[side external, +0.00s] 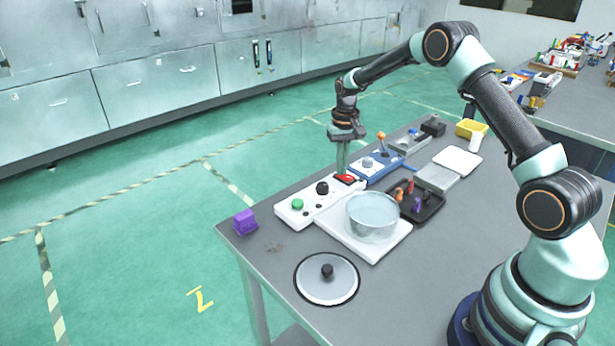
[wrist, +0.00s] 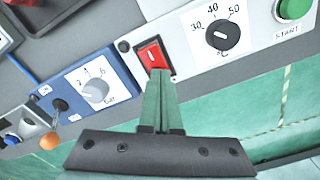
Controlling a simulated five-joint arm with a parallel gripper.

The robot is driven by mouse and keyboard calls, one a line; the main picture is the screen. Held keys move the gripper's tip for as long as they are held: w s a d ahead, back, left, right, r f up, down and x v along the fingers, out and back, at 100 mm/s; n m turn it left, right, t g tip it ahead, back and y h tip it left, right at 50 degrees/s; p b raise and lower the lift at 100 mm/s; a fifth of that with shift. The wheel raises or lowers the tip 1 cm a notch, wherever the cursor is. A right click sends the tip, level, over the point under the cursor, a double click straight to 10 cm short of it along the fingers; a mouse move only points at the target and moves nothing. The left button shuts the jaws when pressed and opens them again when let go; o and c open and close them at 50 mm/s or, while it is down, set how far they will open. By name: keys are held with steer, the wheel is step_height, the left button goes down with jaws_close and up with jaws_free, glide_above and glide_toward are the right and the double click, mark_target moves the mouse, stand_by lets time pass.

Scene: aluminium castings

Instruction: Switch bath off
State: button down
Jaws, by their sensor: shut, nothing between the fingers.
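The bath's white control panel (side external: 318,201) lies along the far side of the table. It carries a red rocker switch (wrist: 153,55), a black temperature knob (wrist: 222,35) marked 30, 40, 50, and a green START button (wrist: 293,8). The glass bath (side external: 372,217) with clear liquid stands on a white plate beside the panel. My gripper (wrist: 157,78) is shut and empty, pointing down, with its tips right at the near edge of the red switch in the wrist view. Whether they touch it I cannot tell. In the side view the red switch (side external: 346,179) shows just below the fingertips.
A blue box (side external: 371,168) with a grey dial and an orange-tipped lever sits next to the panel. A round lid (side external: 327,279) lies in front, a purple block (side external: 245,222) at the left corner, and a black tray (side external: 432,207) with coloured items right of the bath.

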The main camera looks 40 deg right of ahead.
steer(key=shift+r, duration=3.45)
steer(key=s+a+r+n+t, duration=0.1)
steer(key=s+a+r, duration=0.3)
steer(key=r, duration=0.3)
steer(key=s+a+r+n+t, duration=0.2)
steer(key=s+a+r, duration=0.2)
steer(key=r, duration=0.2)
steer(key=s+a+n+t, duration=0.1)
steer(key=s+a, duration=0.2)
steer(key=s, duration=0.4)
steer(key=s+a+r+n+t, duration=0.1)
steer(key=s+a+n, duration=0.1)
steer(key=s, duration=0.5)
steer(key=shift+a+t, duration=0.3)
steer(key=shift+a, duration=0.45)
